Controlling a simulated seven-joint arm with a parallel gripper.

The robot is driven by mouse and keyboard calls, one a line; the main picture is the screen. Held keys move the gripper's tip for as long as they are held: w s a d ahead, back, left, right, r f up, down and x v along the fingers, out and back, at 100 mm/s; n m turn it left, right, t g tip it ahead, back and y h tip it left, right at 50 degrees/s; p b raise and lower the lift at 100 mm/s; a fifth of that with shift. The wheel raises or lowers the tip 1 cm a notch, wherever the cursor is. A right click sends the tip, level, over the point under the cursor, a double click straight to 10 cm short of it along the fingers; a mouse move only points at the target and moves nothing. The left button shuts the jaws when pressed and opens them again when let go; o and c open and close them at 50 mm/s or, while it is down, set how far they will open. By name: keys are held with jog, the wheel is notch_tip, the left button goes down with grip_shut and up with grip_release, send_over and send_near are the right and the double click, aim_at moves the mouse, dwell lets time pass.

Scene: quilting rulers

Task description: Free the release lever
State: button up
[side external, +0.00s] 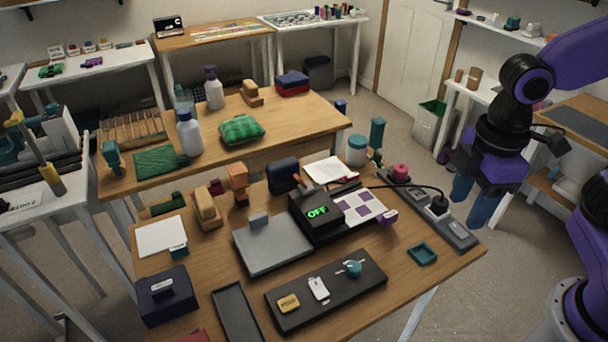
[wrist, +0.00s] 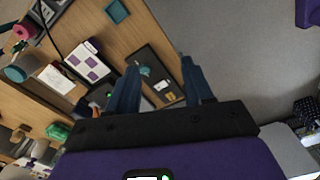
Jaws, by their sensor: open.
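My gripper (side external: 473,203) is open and empty. It hangs in the air beyond the right edge of the front table, with its blue fingers pointing down. In the wrist view, my gripper (wrist: 160,75) shows its two fingers apart, with the table top beyond them. A black device with a green "OFF" display (side external: 317,211) stands mid-table beside a flat grey plate (side external: 272,247). A small brown-tipped handle (side external: 299,182) shows behind the device; I cannot tell whether it is the release lever. Nothing is touching my fingers.
A black tray (side external: 349,295) holds a yellow item, a white tag and teal-headed keys. A power strip (side external: 452,229) with a plug and cable lies along the right edge. A small teal tray (side external: 422,253) sits near it. Bottles, jars and blocks crowd the back.

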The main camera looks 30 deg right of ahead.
jog(key=w+a+r+n, duration=0.15)
jog(key=w+a, duration=0.35)
jog(key=w, duration=0.5)
jog(key=w+a+r+n, duration=0.1)
jog(key=w+a+r, duration=0.1)
jog(key=w+a, duration=0.55)
jog(key=n, duration=0.2)
send_over(302, 182)
jog(key=w, duration=0.1)
notch_tip(302, 182, down, 2)
jog(key=f, duration=1.7)
jog(key=shift+w+a+f, duration=0.1)
jog(key=shift+a+f, duration=0.1)
jog(key=shift+f, duration=0.05)
grip_shut()
